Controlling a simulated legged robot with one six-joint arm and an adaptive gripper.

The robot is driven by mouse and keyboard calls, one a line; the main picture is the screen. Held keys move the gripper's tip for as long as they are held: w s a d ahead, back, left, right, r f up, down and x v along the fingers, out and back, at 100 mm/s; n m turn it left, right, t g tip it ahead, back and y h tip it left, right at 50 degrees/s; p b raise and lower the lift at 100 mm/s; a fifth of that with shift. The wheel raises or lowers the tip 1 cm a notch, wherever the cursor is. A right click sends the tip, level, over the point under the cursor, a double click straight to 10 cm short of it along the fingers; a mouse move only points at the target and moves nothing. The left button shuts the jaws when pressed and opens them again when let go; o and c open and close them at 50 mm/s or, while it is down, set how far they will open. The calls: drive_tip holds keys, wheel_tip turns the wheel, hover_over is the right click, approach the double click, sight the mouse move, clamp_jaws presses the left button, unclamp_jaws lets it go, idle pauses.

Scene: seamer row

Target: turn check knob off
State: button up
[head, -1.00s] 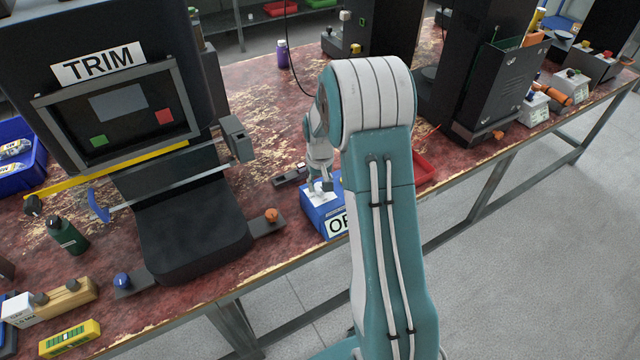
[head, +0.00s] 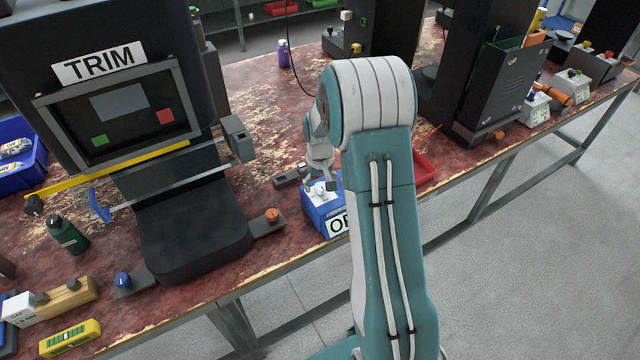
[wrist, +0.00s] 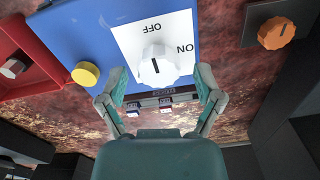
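A white ribbed knob (wrist: 158,66) sits on a white plate (wrist: 130,38) on a blue box (wrist: 88,32) in the wrist view. The plate reads OFF at the top and ON at the right, both upside down. A short dark line shows on the knob's face; I cannot tell which label it points to. My gripper (wrist: 161,86) is open, with one finger on each side of the knob and apart from it. In the head view the blue box (head: 314,220) stands on the bench beyond my arm, which hides part of its front label.
A yellow button (wrist: 86,74) is left of the knob, a red tray (wrist: 30,62) further left. An orange knob (wrist: 276,33) on a dark block is at right. The TRIM machine (head: 195,235) stands left on the worn red bench (head: 250,95).

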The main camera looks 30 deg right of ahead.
sight(320, 185)
wheel_tip(320, 185, up, 12)
idle(0.6)
idle(0.4)
